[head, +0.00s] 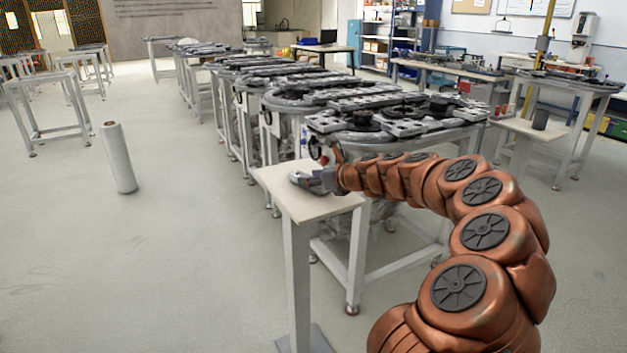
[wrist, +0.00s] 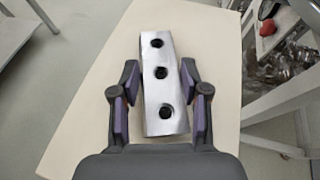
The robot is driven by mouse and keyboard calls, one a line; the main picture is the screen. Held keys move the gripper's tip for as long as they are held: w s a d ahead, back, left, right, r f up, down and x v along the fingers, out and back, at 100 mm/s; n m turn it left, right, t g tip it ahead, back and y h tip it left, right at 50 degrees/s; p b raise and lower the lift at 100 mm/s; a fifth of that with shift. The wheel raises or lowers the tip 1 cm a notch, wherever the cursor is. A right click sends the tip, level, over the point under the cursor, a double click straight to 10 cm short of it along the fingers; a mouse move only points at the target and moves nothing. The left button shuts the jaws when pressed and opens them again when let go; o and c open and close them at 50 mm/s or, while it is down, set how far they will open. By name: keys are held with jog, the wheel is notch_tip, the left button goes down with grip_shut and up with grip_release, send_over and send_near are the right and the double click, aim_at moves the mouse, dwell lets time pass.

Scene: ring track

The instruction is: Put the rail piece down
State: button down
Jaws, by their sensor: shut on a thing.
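The rail piece (wrist: 158,68) is a silver metal bar with three dark round holes in a row. In the wrist view it lies lengthwise between the two fingers of my gripper (wrist: 159,100), which is shut on it. Beneath it is the cream top of a small stand (wrist: 88,112); whether the piece touches that top I cannot tell. In the head view my gripper (head: 312,179) is low over the same stand top (head: 335,206). The rail piece is hard to make out there.
A long row of tables with grey ring-track sections (head: 400,122) stands right behind the stand. A white roll (head: 118,158) stands upright on the floor at left. The left floor is mostly clear.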

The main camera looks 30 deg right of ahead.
dwell(0.3)
jog(key=c, duration=0.6)
grip_release()
jog(key=shift+o, duration=0.2)
jog(key=shift+s+r, duration=0.15)
jog(key=shift+s, duration=0.05)
jog(key=p+v, duration=0.1)
jog(key=v, duration=1)
jog(key=shift+s+d+r, duration=0.1)
jog(key=shift+s+r, duration=0.05)
jog(key=shift+s, duration=0.15)
